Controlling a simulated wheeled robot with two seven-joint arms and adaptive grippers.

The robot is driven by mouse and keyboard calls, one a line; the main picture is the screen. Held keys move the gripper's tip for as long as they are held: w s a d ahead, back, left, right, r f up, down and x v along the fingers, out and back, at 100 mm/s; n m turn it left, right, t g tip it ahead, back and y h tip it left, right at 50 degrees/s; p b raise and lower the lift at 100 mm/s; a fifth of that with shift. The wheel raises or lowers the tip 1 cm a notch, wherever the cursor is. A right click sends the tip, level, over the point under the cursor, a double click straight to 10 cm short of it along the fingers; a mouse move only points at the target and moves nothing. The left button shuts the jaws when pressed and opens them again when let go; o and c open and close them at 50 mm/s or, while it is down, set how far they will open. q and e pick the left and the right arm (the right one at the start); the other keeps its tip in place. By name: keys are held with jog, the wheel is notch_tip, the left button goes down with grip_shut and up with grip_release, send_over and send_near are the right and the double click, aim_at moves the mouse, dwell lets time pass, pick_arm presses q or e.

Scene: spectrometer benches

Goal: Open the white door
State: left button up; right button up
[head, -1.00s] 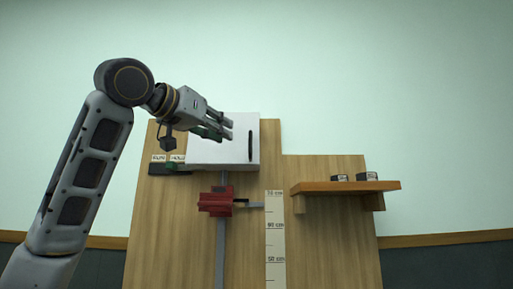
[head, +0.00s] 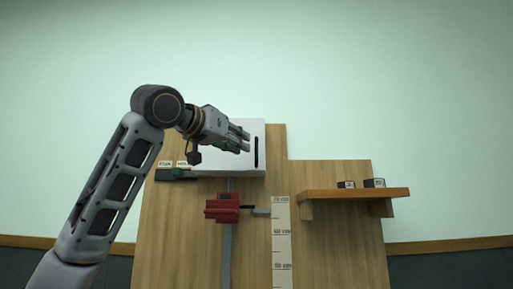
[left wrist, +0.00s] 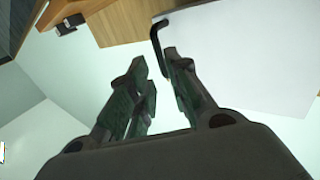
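The white door (head: 220,160) is the front of a white box mounted high on a wooden panel, and it looks closed. Its black vertical handle (head: 256,152) sits near the door's right edge. In the left wrist view the white door (left wrist: 250,55) fills the upper right, with the black handle (left wrist: 158,42) at its edge. My left gripper (head: 247,141) is in front of the door, just left of the handle. In the left wrist view its fingers (left wrist: 154,58) are apart with nothing between them, and the handle lies just beyond the tips. My right gripper is in neither view.
Below the box are a red clamp (head: 222,208) on a grey vertical rail and a height scale (head: 282,240). A wooden shelf (head: 340,194) with two small dark blocks is at the right. A dark ledge (head: 172,175) with small labels is left of the box.

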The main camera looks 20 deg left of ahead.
aim_at(256, 158)
pick_arm(q)
jog(key=p+x, duration=0.2)
jog(key=x, duration=0.6)
jog(key=shift+w+p, duration=0.25)
jog(key=shift+p, duration=0.1)
jog(key=shift+w, duration=0.1)
grip_shut()
